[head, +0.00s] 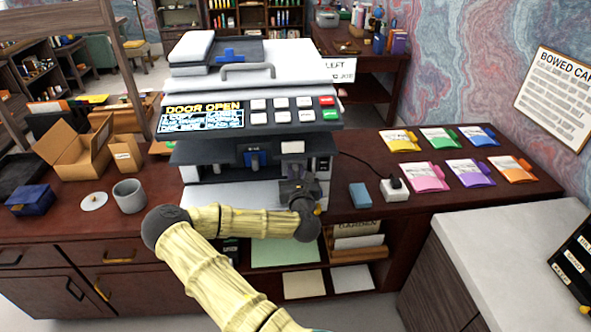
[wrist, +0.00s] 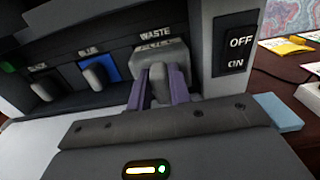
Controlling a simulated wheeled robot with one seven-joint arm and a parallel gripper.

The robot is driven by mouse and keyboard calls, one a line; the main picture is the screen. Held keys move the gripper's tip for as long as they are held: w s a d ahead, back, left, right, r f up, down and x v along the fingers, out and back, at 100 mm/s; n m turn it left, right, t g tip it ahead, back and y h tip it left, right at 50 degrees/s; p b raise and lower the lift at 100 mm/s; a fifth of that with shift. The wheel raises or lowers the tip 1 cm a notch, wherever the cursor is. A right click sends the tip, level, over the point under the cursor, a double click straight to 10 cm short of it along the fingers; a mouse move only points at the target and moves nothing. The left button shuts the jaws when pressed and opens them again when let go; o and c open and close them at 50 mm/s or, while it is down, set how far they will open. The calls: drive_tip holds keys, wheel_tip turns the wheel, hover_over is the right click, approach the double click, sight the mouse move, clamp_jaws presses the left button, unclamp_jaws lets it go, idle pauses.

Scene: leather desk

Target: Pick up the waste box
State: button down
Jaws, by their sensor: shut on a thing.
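The waste box (wrist: 168,52) is a light grey block with a handle, under the WASTE label in the wrist view. It sits in the right bay of the open copier (head: 240,118). My gripper (wrist: 158,78) has its two purple fingers on either side of the handle and is shut on it. In the head view my gripper (head: 298,186) is at the front right of the copier's opening and hides part of the bay. How far the box is out of its bay cannot be told.
Left of the waste box are a blue cartridge handle (wrist: 97,74) and a dark one (wrist: 45,87). An OFF/ON switch (wrist: 239,52) is close on the right. A blue block (head: 360,195) and a white socket (head: 395,189) lie right of the copier.

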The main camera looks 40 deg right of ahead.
drive_tip(key=shift+s+a, duration=0.4)
drive_tip(key=shift+s, duration=0.2)
drive_tip(key=c, duration=1.2)
unclamp_jaws()
drive_tip(key=shift+s, duration=0.1)
drive_tip(key=shift+s+a, duration=0.2)
drive_tip(key=shift+s, duration=0.05)
drive_tip(key=v, duration=0.5)
drive_tip(key=shift+s+a+r+p, duration=0.15)
drive_tip(key=shift+r+p, duration=0.15)
drive_tip(key=shift+s+a+p, duration=0.15)
drive_tip(key=shift+p, duration=0.75)
